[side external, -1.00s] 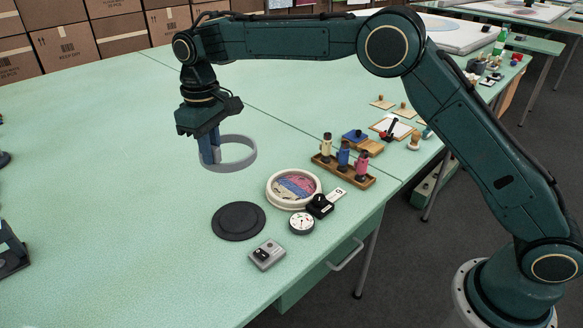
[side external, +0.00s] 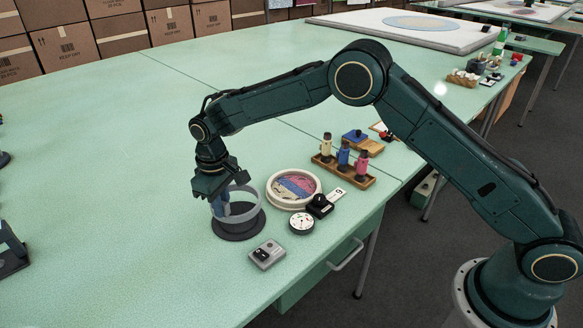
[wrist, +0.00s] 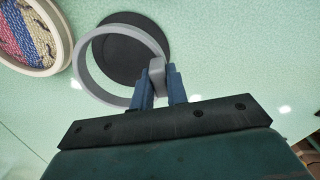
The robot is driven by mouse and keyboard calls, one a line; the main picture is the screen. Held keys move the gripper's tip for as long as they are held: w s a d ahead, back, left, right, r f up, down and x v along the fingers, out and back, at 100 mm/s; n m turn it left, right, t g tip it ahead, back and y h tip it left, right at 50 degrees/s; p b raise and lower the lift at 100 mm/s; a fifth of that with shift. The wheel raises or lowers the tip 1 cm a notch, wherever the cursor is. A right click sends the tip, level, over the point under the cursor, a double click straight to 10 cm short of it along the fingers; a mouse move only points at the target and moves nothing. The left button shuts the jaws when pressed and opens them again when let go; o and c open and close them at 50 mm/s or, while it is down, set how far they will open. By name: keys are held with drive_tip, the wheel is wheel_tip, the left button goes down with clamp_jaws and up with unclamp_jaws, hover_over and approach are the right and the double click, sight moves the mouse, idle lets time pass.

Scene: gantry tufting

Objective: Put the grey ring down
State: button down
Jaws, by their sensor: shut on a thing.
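The grey ring (side external: 247,190) is held by my gripper (side external: 220,206) at its left side in the side view. The ring also shows in the wrist view (wrist: 84,72), with my gripper's blue fingers (wrist: 158,82) shut on a block on its rim. A round black mat (side external: 237,231) lies on the table below the ring. In the wrist view the mat (wrist: 125,50) shows through the ring's opening, offset from its centre. The ring looks level and just above the mat; I cannot tell whether its lower edge touches.
A cream hoop with striped tufting (side external: 294,185) lies right of the mat. A round white dial (side external: 301,223), a black tool (side external: 320,206) and a grey switch box (side external: 267,254) are close by. A wooden rack of spools (side external: 343,168) stands behind.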

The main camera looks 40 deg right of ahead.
drive_tip(key=shift+f, duration=2.4)
drive_tip(key=shift+f, duration=0.1)
drive_tip(key=c, duration=1.4)
unclamp_jaws()
wheel_tip(320, 180, up, 12)
drive_tip(key=shift+r, duration=0.15)
drive_tip(key=shift+r, duration=0.1)
